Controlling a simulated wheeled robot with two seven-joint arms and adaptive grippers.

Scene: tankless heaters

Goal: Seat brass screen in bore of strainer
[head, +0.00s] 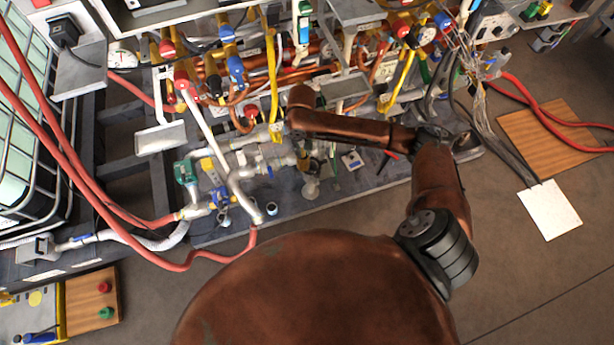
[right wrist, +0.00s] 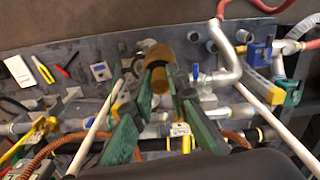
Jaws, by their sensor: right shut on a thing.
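My right gripper (right wrist: 158,80) reaches in over the pipework, its green-padded fingers shut on a yellow-brown cylinder that looks like the brass screen (right wrist: 158,56). The screen sits between the fingertips, above the dark base plate. In the head view the right gripper (head: 316,150) is small and partly merges with the pipes behind it. A pale round fitting (head: 311,188) just in front of it may be the strainer; I cannot tell for sure. Its bore does not show clearly, and I cannot tell whether the screen touches it. My left gripper is in neither view.
A blue valve (head: 219,197) and a green fitting (head: 186,172) lie to the left. Copper pipes and yellow handles crowd behind. A red hose (head: 120,208) crosses the left side. The floor (head: 520,270) is mostly clear.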

